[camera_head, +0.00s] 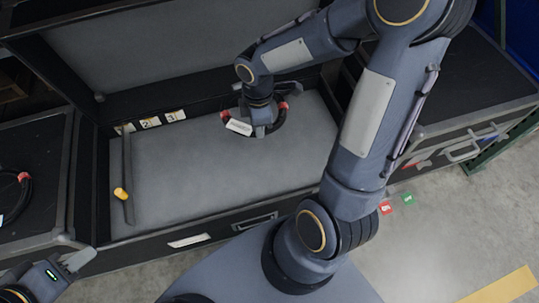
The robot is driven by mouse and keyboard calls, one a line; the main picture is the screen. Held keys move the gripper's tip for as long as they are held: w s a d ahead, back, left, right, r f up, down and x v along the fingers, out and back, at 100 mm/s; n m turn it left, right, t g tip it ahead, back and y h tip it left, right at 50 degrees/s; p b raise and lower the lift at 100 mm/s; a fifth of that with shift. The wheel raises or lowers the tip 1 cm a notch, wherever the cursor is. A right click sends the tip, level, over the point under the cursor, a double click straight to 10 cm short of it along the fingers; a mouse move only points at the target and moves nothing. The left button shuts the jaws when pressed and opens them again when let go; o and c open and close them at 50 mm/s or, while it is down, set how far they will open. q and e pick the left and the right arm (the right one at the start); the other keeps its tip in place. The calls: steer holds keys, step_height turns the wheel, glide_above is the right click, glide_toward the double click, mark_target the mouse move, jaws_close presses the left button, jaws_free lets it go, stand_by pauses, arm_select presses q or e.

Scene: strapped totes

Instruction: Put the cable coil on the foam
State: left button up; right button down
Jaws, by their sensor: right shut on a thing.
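A black cable coil (280,122) with red ties and a white label is in my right gripper (262,128), over the back right part of the grey foam (200,175) in the open black case. I cannot tell whether the coil touches the foam. The gripper's fingers point down and hide part of the coil. My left gripper (78,262) is at the lower left, outside the case near its front left corner. Its jaw gap is unclear.
A dark bar (126,165) with a yellow knob lies along the foam's left side. Small white labels (150,122) line the back. Another black coil with a red tie (24,190) lies on the left case. The foam's middle is clear. A second case (460,85) stands at right.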

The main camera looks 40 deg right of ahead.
steer(key=s+d+f+n+b, duration=0.2)
steer(key=s+f+n+b, duration=0.2)
steer(key=f+n+b, duration=0.5)
steer(key=shift+m, duration=0.3)
steer(key=d+f+b, duration=0.1)
steer(key=d+f, duration=0.2)
steer(key=d, duration=0.1)
steer(key=d+f+b, duration=0.2)
steer(key=d+f, duration=0.2)
steer(key=d+f+b, duration=0.2)
steer(key=d+f, duration=0.2)
steer(key=d, duration=0.1)
steer(key=shift+s, duration=0.3)
steer(key=shift+d+f+b, duration=0.3)
steer(key=shift+f+b, duration=0.05)
step_height(320, 180, down, 3)
steer(key=shift+d+f+b, duration=0.15)
steer(key=shift+f+b, duration=0.05)
steer(key=shift+b, duration=0.7)
steer(key=shift+r, duration=0.1)
steer(key=c, duration=1.2)
jaws_free()
